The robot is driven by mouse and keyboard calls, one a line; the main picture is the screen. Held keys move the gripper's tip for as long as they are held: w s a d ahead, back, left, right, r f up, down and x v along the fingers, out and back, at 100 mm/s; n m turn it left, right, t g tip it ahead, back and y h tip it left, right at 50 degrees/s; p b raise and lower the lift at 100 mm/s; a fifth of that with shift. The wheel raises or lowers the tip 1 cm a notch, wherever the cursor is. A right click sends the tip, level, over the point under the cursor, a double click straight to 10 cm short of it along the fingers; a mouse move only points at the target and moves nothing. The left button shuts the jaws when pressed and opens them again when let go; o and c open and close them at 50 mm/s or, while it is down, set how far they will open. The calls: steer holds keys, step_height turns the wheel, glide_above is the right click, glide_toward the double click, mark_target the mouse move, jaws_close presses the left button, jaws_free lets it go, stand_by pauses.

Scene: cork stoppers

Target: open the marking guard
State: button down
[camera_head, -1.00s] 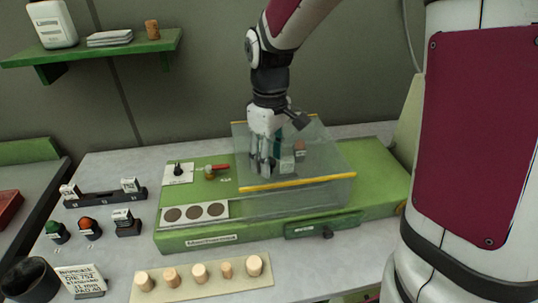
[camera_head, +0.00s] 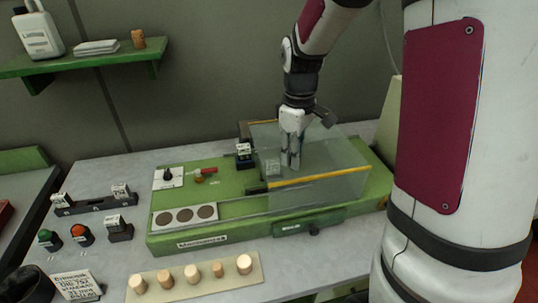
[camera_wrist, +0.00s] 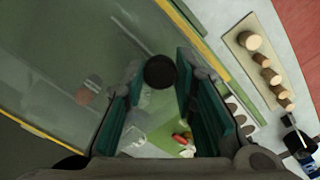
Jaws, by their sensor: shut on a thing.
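The marking guard (camera_head: 335,190) is a clear box-like cover with yellow edge strips, on the right part of the green marking machine (camera_head: 170,240). My gripper (camera_head: 290,163) points down at the guard's top. In the wrist view, a dark round knob (camera_wrist: 160,72) sits between the fingers of my gripper (camera_wrist: 158,88), and they are shut on it. The guard's yellow edge also shows in the wrist view (camera_wrist: 195,40). A dark block with a white label (camera_head: 244,155) stands uncovered just left of the guard. Contact at the fingertips is partly blurred by the clear cover.
A plate with three dark discs (camera_head: 185,216) and a red-handled lever (camera_head: 205,173) lie left of the guard. A board of corks (camera_head: 193,275) lies in front. Green and red buttons (camera_head: 80,234) stand at left. A green shelf (camera_head: 90,60) hangs behind.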

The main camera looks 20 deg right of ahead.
steer(key=p, duration=0.3)
glide_toward(349, 158)
step_height(349, 158, down, 5)
steer(key=shift+f, duration=0.1)
steer(key=c, duration=1.3)
jaws_free()
step_height(349, 158, up, 12)
steer(key=shift+a, duration=0.1)
